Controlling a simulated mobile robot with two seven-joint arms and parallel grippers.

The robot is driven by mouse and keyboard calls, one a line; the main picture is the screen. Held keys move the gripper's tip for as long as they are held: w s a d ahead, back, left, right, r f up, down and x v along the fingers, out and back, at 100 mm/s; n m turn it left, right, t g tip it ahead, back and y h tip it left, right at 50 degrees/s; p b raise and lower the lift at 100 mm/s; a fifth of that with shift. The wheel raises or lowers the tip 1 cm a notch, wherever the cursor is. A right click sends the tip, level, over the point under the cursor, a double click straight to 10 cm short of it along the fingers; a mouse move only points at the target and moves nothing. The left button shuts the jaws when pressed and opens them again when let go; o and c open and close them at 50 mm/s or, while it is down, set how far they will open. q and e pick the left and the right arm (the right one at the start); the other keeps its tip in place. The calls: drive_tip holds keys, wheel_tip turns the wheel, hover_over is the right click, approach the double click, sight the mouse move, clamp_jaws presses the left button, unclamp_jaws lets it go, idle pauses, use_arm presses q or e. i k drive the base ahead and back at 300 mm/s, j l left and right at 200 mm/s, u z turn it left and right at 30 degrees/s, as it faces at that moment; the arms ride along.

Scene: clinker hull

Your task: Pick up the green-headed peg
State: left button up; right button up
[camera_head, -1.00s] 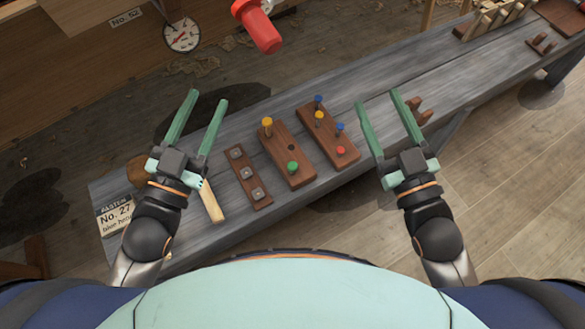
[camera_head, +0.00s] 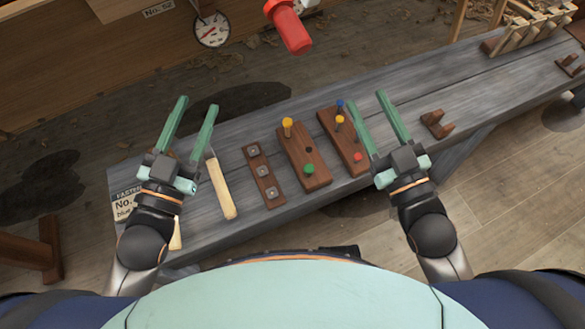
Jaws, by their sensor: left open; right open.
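The green-headed peg (camera_head: 308,169) stands in a brown wooden block (camera_head: 318,182), at the block's near end. A yellow-headed peg (camera_head: 287,124) stands at the far end of the same block, with a dark empty hole (camera_head: 309,149) between them. My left gripper (camera_head: 196,106) is open and empty, over the bench to the left of the blocks. My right gripper (camera_head: 382,102) is open and empty, to the right of the green-headed peg and close to the second block. Both grippers are apart from the green-headed peg.
A strip with several metal squares (camera_head: 254,152) and a pale wooden handle (camera_head: 221,190) lie to the left on the grey bench (camera_head: 400,140). A brown bracket (camera_head: 437,124) is right of my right gripper. A red object (camera_head: 290,30) shows above the bench.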

sight(308, 169)
drive_tip(key=l+u, duration=0.15)
drive_tip(key=u, duration=0.25)
drive_tip(key=l+u, duration=0.15)
drive_tip(key=u, duration=0.3)
drive_tip(key=k+l+u, duration=0.1)
drive_tip(key=u, duration=0.3)
drive_tip(key=k+l+u, duration=0.6)
drive_tip(key=k+l, duration=0.1)
drive_tip(key=l, duration=0.45)
drive_tip(key=i, duration=0.2)
